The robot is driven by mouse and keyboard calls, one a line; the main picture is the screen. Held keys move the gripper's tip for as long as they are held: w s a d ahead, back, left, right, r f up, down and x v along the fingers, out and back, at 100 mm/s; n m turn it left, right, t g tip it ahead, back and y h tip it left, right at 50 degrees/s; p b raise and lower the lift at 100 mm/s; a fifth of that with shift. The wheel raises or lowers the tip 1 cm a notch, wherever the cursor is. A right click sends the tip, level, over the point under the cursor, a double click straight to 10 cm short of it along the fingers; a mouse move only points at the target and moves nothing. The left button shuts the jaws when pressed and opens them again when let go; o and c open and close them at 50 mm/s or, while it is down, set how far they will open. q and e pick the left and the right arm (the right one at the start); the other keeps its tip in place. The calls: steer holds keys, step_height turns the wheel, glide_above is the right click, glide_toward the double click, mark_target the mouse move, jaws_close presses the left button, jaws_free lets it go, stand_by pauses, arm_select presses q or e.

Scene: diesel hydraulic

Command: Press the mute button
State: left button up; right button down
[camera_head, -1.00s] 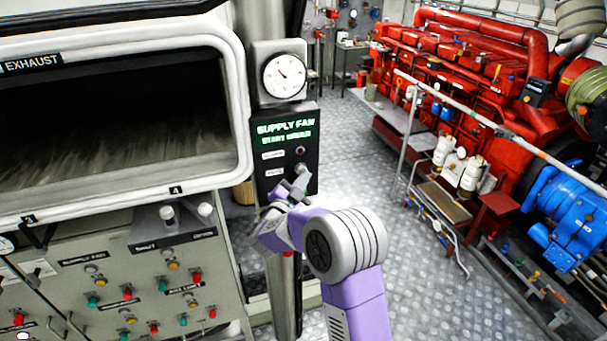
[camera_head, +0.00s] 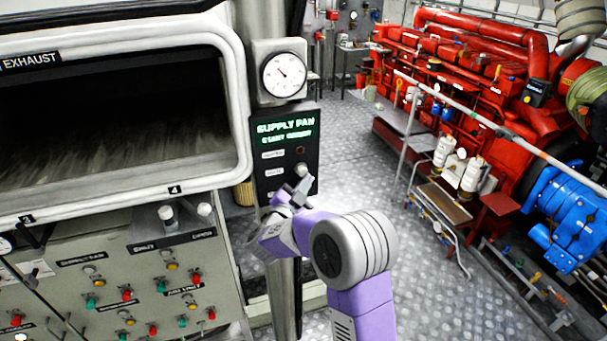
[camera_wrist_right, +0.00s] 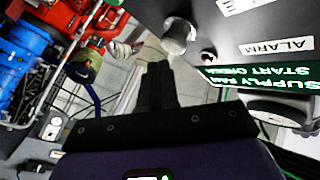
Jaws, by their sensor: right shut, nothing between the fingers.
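The black alarm panel (camera_head: 284,190) stands below the round gauge and has a lit green display. A round silver button (camera_head: 300,169) sits low on its right side, beside the lower white label, whose text is too blurred to read. In the right wrist view the silver button (camera_wrist_right: 177,38) sticks out from the panel, next to a small red lamp (camera_wrist_right: 207,57) and the ALARM label. My right gripper (camera_head: 303,184) is shut and empty, its fingertips just below the button. In the wrist view its dark fingers (camera_wrist_right: 159,68) appear close to the button; contact cannot be told.
A round gauge (camera_head: 284,75) is above the panel. To the left are a hood with a dark opening and a grey control console (camera_head: 110,285) with several coloured buttons. A red engine (camera_head: 480,75) and blue machine (camera_head: 570,220) stand at right. The metal floor between is open.

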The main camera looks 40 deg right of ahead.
steer(key=shift+s, duration=0.1)
steer(key=s, duration=0.1)
steer(key=s+a+b, duration=0.1)
steer(key=s, duration=0.2)
steer(key=shift+s+a, duration=0.3)
steer(key=shift+f, duration=0.1)
stand_by(0.6)
